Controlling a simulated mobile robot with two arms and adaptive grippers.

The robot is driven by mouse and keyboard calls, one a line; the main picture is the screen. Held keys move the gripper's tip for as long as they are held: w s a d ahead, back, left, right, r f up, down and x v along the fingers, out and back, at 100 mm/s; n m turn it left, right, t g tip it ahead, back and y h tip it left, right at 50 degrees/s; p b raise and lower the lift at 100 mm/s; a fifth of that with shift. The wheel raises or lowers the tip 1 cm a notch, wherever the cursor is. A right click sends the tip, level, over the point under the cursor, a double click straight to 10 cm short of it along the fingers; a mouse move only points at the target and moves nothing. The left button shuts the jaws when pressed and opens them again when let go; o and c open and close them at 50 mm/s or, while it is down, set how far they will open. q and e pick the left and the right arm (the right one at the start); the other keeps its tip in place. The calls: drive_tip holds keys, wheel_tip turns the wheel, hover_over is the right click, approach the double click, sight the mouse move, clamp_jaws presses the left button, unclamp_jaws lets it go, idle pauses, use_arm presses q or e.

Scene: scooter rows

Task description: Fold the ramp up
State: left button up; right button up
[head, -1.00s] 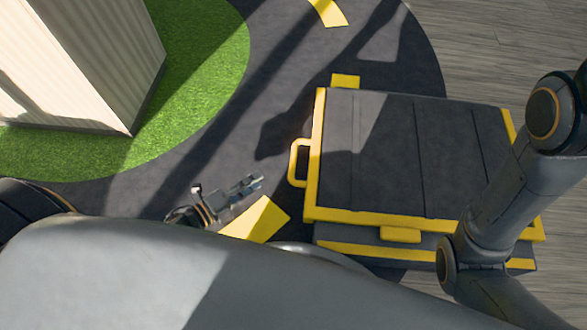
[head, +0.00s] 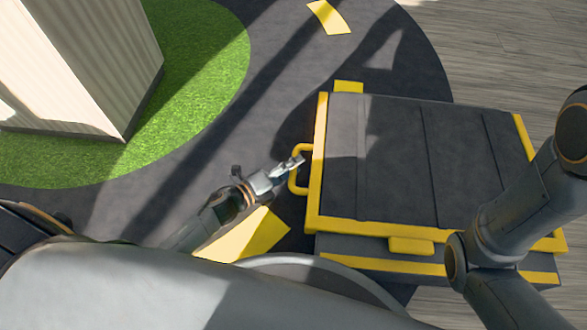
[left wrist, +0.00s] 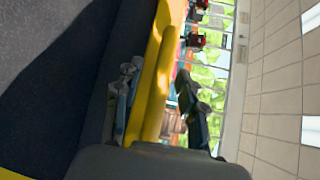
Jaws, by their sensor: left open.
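The ramp (head: 410,165) is a dark grey panel with yellow edges, lying over a lower dark step with a yellow stripe on the right of the head view. A yellow loop handle (head: 294,184) sticks out from its left edge. My left gripper (head: 296,161) is at the upper part of this handle, with its jaws open. In the left wrist view a yellow bar (left wrist: 157,80) runs between the two spread fingers of my left gripper (left wrist: 158,98); contact cannot be made out. My right arm crosses the right side of the head view, but its gripper is out of view.
A pale ribbed block (head: 85,65) stands on green turf (head: 205,80) at the upper left. Yellow marks lie on the dark floor (head: 235,135), one under my left arm. Grey planks (head: 500,50) are at the upper right.

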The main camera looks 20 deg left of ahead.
use_arm(q)
drive_tip(key=shift+w+d, duration=0.15)
drive_tip(key=shift+w, duration=0.1)
clamp_jaws()
